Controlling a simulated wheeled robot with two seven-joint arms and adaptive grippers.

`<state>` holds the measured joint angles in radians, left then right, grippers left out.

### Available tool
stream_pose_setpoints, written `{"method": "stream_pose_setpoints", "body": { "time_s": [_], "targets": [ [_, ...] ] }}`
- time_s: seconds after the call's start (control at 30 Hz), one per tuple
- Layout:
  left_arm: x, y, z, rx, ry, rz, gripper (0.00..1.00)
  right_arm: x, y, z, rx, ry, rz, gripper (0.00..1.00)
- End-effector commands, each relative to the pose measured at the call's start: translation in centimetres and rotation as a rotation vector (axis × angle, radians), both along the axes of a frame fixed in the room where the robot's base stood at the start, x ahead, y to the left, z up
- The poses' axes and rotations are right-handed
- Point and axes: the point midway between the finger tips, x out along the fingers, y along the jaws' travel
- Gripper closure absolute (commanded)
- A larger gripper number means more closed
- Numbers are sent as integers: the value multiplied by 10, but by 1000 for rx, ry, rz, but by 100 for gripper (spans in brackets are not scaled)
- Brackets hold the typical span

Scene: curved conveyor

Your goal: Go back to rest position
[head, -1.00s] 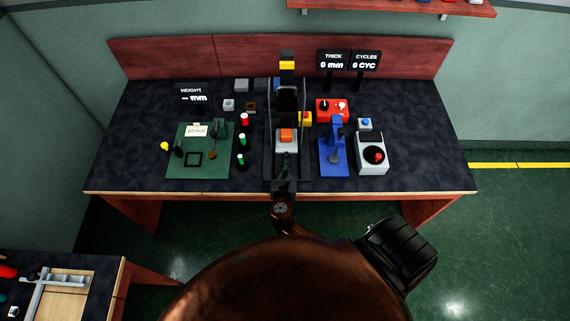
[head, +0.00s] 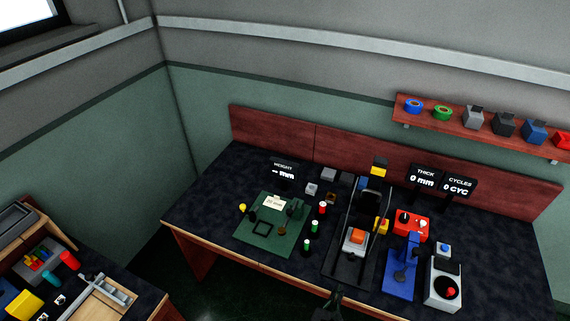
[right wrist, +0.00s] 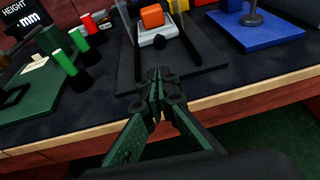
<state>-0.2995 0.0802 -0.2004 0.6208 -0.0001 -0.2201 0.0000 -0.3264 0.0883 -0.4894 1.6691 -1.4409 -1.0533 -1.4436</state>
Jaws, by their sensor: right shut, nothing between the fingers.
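My right gripper (right wrist: 160,80) is shut and empty in the right wrist view, its dark green fingers together in front of the bench edge. In the head view only a dark part of it (head: 332,306) shows at the lower edge, in front of the black-framed station (head: 348,268). That station holds an orange block (head: 356,237) on a light grey block; the orange block (right wrist: 152,17) also shows ahead of the fingertips in the right wrist view. The gripper is apart from it. My left gripper is in neither view now.
The dark workbench (head: 205,190) carries a green board (head: 270,247), a blue stand (head: 398,285), a red control box (head: 412,223) and a white box with a red button (head: 443,285). A second bench stands lower left. A wall shelf (head: 458,119) holds several items.

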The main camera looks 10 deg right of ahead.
Motion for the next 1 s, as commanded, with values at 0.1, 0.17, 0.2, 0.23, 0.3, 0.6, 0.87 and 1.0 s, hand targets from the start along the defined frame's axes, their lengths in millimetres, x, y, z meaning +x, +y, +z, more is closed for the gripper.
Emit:
{"method": "stream_pose_setpoints", "body": {
  "time_s": [0.1,0.17,0.2,0.23,0.3,0.6,0.87,1.0],
  "targets": [
    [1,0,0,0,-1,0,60,-2,-5,0,28,-10,-22,100],
    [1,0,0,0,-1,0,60,-8,-17,0,93,-33,-73,100],
    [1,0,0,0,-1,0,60,-14,-28,0,162,-60,-126,100],
    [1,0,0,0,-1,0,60,-20,-39,-1,228,-85,-179,100],
    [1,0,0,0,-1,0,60,-40,-65,-5,421,-163,-335,100],
    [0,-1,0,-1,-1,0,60,-131,-110,-22,1241,-533,-1091,100],
    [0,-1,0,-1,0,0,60,-161,-92,-16,1551,-658,-1447,100],
    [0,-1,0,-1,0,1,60,-171,-80,-9,1657,-690,-1584,100]
  ]
}}
